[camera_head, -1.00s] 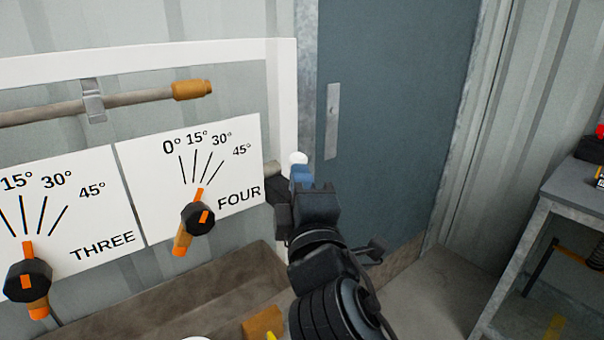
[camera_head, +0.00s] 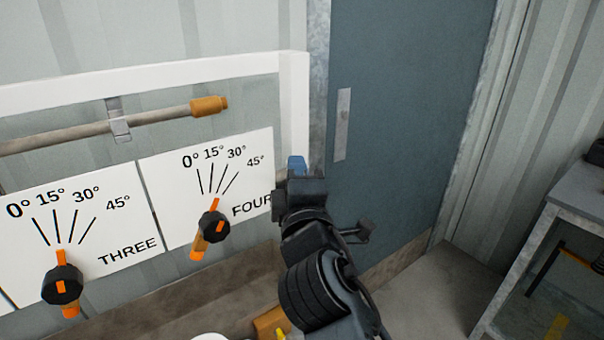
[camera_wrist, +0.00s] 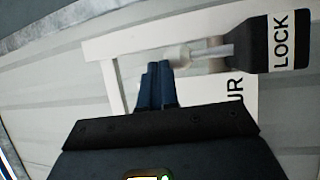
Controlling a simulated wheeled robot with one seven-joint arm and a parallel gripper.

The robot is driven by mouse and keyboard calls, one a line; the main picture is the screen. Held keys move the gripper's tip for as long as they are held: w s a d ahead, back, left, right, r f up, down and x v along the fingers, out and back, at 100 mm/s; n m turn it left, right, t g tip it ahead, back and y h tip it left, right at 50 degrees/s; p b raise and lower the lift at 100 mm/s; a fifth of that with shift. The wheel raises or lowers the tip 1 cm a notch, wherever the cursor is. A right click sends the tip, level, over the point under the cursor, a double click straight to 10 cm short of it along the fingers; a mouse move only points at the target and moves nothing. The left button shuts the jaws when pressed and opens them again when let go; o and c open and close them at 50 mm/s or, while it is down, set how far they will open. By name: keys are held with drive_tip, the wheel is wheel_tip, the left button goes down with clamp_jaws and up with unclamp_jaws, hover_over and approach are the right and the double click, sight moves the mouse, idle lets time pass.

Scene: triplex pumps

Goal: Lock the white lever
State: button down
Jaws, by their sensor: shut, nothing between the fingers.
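The white lever shows in the wrist view as a round white knob (camera_wrist: 181,56) on a pale shaft, running to a black mount with a "LOCK" label (camera_wrist: 283,42) at the right. My gripper (camera_wrist: 156,84) is shut and empty. Its blue fingers are just left of and below the knob in that view; I cannot tell whether they touch it. In the head view my gripper (camera_head: 297,164) is at the right end of the FOUR panel (camera_head: 180,170), in front of the white frame, and hides the lever.
Black and orange dials stand on the FOUR panel (camera_head: 214,226) and the THREE panel (camera_head: 62,284), left of my arm. A pipe with an orange end (camera_head: 208,106) runs above them. A blue-grey door (camera_head: 400,110) is behind, and a grey table (camera_head: 585,200) stands at right.

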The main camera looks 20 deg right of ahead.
drive_tip(key=shift+w+a+r, duration=0.1)
drive_tip(key=shift+w+r, duration=0.15)
drive_tip(key=shift+w, duration=0.1)
idle(0.5)
